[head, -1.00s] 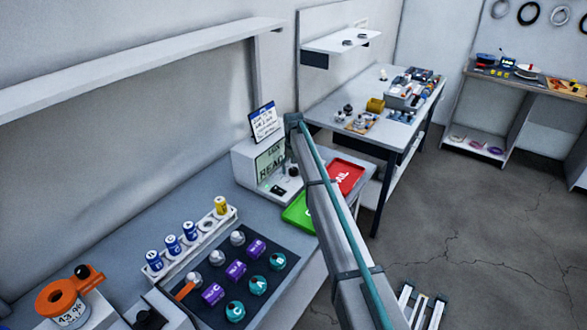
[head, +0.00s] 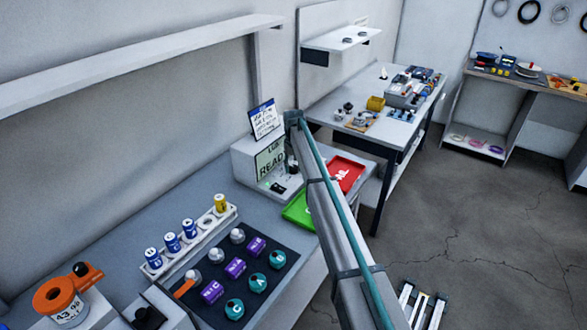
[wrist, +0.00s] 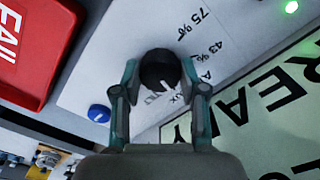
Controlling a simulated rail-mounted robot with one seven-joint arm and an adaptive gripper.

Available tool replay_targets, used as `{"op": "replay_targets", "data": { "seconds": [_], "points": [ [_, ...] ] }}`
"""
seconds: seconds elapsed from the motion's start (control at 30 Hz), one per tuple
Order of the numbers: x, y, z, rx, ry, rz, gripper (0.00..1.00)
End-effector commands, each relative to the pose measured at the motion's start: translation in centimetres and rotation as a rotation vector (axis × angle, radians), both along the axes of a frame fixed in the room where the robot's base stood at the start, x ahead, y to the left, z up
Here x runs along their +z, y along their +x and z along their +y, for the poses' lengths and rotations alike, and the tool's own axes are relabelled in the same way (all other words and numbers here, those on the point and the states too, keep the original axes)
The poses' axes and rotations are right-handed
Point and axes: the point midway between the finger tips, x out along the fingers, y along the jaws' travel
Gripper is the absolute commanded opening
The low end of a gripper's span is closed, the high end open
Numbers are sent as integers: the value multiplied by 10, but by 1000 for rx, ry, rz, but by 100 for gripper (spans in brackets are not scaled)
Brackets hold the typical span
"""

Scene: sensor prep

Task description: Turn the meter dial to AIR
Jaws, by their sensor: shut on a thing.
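The white meter (head: 247,168) stands on the bench, its pale green screen (head: 270,160) partly hidden by my arm. In the wrist view its black round dial (wrist: 158,66) sits between the two fingers of my gripper (wrist: 160,72), which are shut on its sides. A white pointer mark on the dial points down and right in that view, toward labels partly covered by the right finger. "75 %" and "43 %" read clearly above right of the dial; a label starting with "A" is partly hidden. The screen (wrist: 270,110) shows "READY". My gripper is mostly hidden in the head view.
A blue button (wrist: 98,113) lies left of the dial. A red tray (head: 345,173) and a green tray (head: 297,210) lie beside the meter. A dark mat (head: 262,295) with several knobbed pieces lies in front.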

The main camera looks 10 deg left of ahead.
Motion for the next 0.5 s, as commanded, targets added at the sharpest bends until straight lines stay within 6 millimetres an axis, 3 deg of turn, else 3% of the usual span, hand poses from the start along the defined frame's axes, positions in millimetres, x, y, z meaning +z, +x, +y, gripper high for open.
{"op": "replay_targets", "data": {
  "seconds": [0.5],
  "points": [
    [-1, 0, 0, 395, 0, -1, 7]
  ]
}}
